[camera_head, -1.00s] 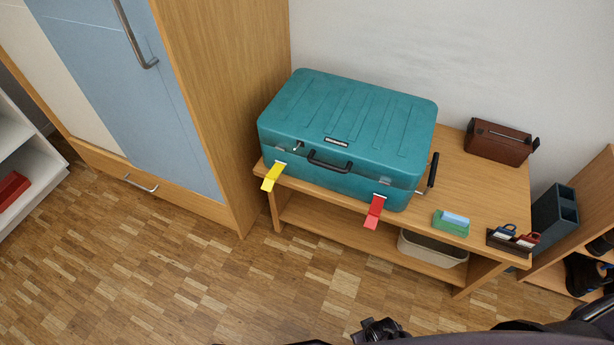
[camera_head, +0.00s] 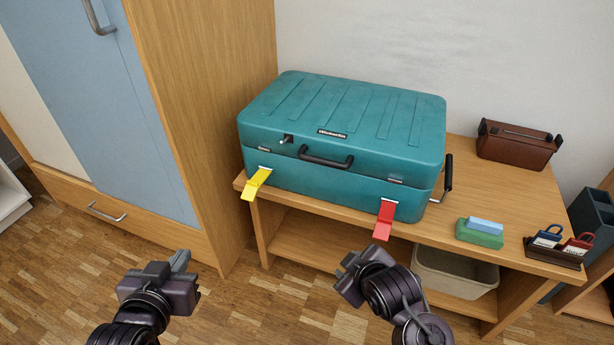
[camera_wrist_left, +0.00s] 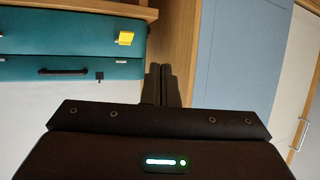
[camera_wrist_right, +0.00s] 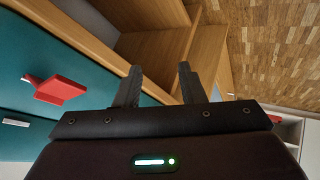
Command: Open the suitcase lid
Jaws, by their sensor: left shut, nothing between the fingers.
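The teal suitcase (camera_head: 345,125) lies flat on the wooden bench with its lid shut. A black handle (camera_head: 326,161) is on its front. A yellow latch tab (camera_head: 256,184) at the front left and a red latch tab (camera_head: 385,218) at the front right slope out and down. My left gripper (camera_head: 183,262) is shut and empty, in front of the bench, below and left of the yellow tab. My right gripper (camera_head: 348,258) is below the red tab; the right wrist view shows its fingers (camera_wrist_right: 159,70) apart and empty.
The bench (camera_head: 500,197) also holds a brown bag (camera_head: 518,147), a green and blue block pair (camera_head: 481,232) and a small tag holder (camera_head: 557,256). A beige bin (camera_head: 455,272) stands on its lower shelf. A wardrobe (camera_head: 205,130) stands close at the left. The floor in front is clear.

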